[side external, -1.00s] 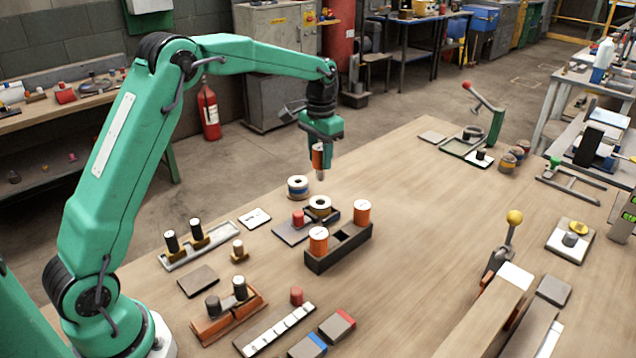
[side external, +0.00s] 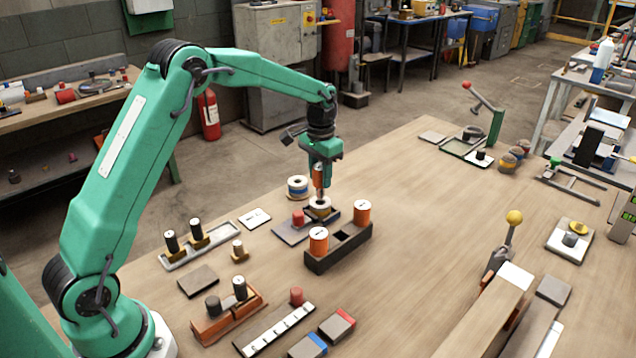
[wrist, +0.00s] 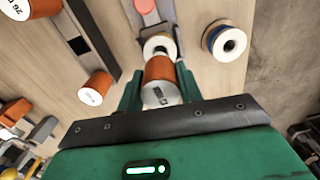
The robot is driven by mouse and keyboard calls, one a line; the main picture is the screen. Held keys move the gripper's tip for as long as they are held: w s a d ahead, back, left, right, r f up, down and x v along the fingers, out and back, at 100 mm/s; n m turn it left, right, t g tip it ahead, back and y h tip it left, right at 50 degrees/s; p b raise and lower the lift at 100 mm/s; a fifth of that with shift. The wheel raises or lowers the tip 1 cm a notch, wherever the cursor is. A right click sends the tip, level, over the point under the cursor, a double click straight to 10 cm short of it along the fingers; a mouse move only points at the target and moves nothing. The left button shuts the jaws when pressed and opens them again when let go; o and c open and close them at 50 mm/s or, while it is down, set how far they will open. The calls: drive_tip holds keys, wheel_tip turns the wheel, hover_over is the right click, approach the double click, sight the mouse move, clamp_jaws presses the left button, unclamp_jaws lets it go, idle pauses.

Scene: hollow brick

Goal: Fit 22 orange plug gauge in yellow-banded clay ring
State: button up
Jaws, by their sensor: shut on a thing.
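My gripper (side external: 320,168) is shut on an orange plug gauge (side external: 318,178), held upright with its narrow metal end down. In the wrist view the gauge (wrist: 160,72) sits between the fingers, its white numbered top facing the camera. The yellow-banded clay ring (side external: 320,213), pale on top, sits on a dark fixture directly below the gauge. In the wrist view the ring (wrist: 158,42) shows just past the gauge, which partly hides it. The gauge's lower end is at the ring's mouth; I cannot tell whether it has entered the bore.
A blue-banded ring (side external: 297,186) stands just behind left. A red knob (side external: 298,218) stands on the fixture plate. A dark rack (side external: 325,260) in front holds two other orange gauges (side external: 362,212) beside an empty slot.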

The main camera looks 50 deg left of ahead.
sight(320, 167)
drive_tip(key=shift+f, duration=2.45)
idle(1.8)
drive_tip(key=o, duration=1.1)
drive_tip(key=shift+o, duration=0.2)
drive_tip(key=shift+r, duration=3.95)
